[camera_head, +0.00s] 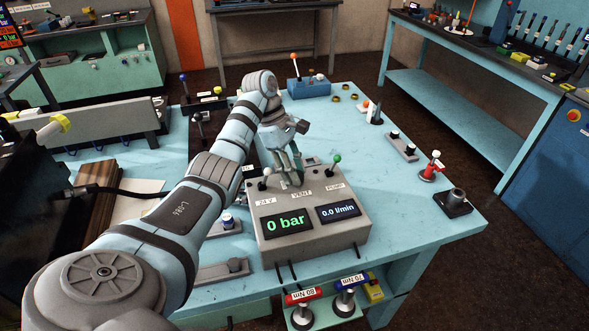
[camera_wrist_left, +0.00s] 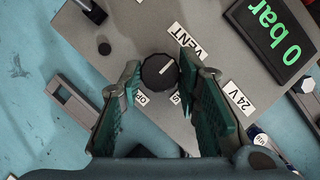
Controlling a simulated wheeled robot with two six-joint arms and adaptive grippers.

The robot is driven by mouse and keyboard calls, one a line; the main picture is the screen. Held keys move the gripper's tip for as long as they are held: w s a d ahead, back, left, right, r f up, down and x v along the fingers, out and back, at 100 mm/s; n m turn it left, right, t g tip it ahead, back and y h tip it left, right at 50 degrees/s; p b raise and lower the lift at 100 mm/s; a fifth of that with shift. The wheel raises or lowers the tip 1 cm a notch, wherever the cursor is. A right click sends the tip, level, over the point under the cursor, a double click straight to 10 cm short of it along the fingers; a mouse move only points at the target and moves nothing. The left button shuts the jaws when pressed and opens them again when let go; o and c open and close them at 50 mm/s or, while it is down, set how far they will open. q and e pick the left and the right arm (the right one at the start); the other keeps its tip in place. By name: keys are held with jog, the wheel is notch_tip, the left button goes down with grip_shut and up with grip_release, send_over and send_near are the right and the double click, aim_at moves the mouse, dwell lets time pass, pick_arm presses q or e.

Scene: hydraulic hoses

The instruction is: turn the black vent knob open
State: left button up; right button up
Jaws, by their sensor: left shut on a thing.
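The black vent knob (camera_wrist_left: 158,71) is round with a white pointer line and sits on the grey control box (camera_head: 315,244). In the left wrist view it lies between my fingertips, beside the VENT label (camera_wrist_left: 185,42). The pointer line slants toward the upper right, on the VENT label side. Small white labels sit below the knob, partly covered by my fingers. My left gripper (camera_head: 292,178) reaches down to the box from above, its green-padded fingers shut on the knob. In the head view the gripper hides the knob. My right gripper is not in view.
The box also carries a 24 V lever (camera_head: 264,178) and a green-tipped PUMP lever (camera_head: 336,161) close to my fingers. Its displays read 0 bar (camera_head: 286,223) and 0.0 l/min (camera_head: 338,212).

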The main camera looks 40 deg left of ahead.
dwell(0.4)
pick_arm(q)
jog(key=o, duration=1.1)
jog(key=shift+o, duration=0.2)
